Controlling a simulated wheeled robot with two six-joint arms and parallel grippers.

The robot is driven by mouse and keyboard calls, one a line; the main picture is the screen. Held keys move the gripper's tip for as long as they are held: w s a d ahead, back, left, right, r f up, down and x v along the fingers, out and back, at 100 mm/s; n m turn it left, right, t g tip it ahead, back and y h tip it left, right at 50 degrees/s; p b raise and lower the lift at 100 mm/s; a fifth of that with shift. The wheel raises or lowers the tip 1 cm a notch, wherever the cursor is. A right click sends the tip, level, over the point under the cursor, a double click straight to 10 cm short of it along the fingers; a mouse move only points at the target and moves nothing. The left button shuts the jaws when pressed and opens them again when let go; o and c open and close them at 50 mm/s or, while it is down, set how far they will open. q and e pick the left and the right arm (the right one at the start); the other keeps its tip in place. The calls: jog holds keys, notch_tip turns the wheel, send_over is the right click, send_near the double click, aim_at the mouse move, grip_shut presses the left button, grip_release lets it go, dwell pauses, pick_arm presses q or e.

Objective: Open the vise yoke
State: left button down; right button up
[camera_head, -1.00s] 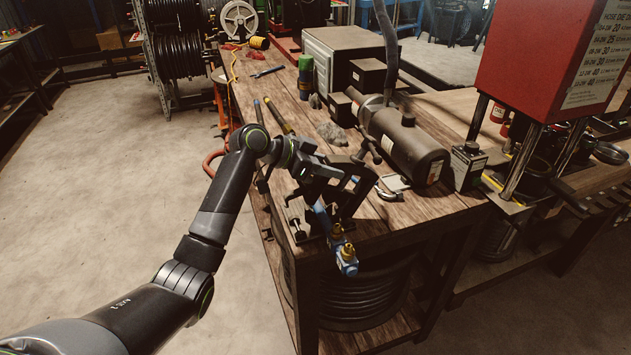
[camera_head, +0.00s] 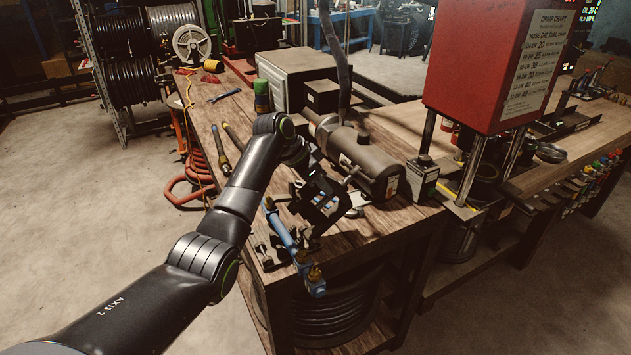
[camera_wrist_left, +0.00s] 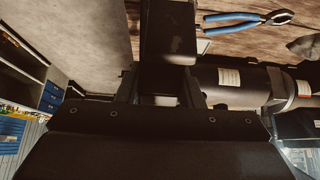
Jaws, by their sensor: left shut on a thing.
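The vise (camera_head: 268,252) sits on the near corner of the wooden bench. A blue hose piece (camera_head: 283,238) with brass fittings lies across it and sticks out past the bench edge. The dark vise yoke (camera_head: 325,212) stands tilted up behind the hose, towards the dark cylinder. My left gripper (camera_head: 312,188) is at the yoke and shut on it; the fingertips are partly hidden in the head view. In the left wrist view a black block (camera_wrist_left: 168,32), apparently part of the yoke, is between the dark fingers. My right gripper is not in view.
A dark cylindrical machine (camera_head: 362,160) is close behind the yoke. Blue-handled pliers (camera_wrist_left: 245,18) lie on the bench. A red crimper (camera_head: 490,60) stands at the right. Long-handled tools (camera_head: 228,142) lie to the left of my arm. Open floor is at the left.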

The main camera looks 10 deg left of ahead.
pick_arm(q)
jog(key=shift+d, duration=0.15)
jog(key=c, duration=1.2)
grip_release()
jog(key=shift+c, duration=0.2)
jog(key=shift+o, duration=1.2)
jog(key=shift+w+d, duration=0.1)
jog(key=shift+w, duration=0.05)
jog(key=shift+a+r, duration=0.3)
jog(key=b+v, duration=0.4)
jog(key=v, duration=1.2)
jog(key=shift+s+r+b, duration=0.2)
jog(key=shift+s+b, duration=0.1)
jog(key=shift+b, duration=0.05)
jog(key=shift+a, duration=0.1)
